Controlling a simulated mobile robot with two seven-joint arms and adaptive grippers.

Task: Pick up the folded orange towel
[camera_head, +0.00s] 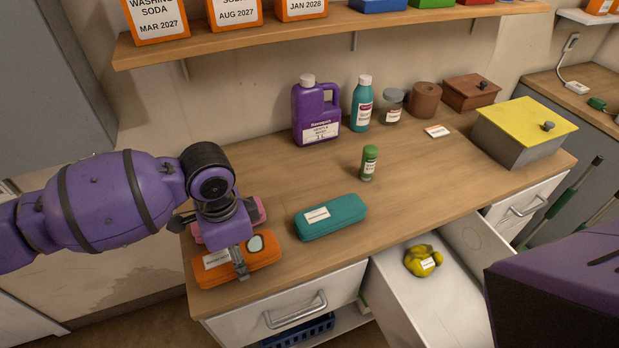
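My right gripper is out of view; only a purple part of mine shows at the lower right.
A pink folded item (262,211) lies right behind the towel, partly hidden. A teal case (335,218) is to the right, with a green shaker (369,163) behind it. An open drawer (415,305) holds a yellow cloth (421,262). A shelf (340,27) overhangs the back.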

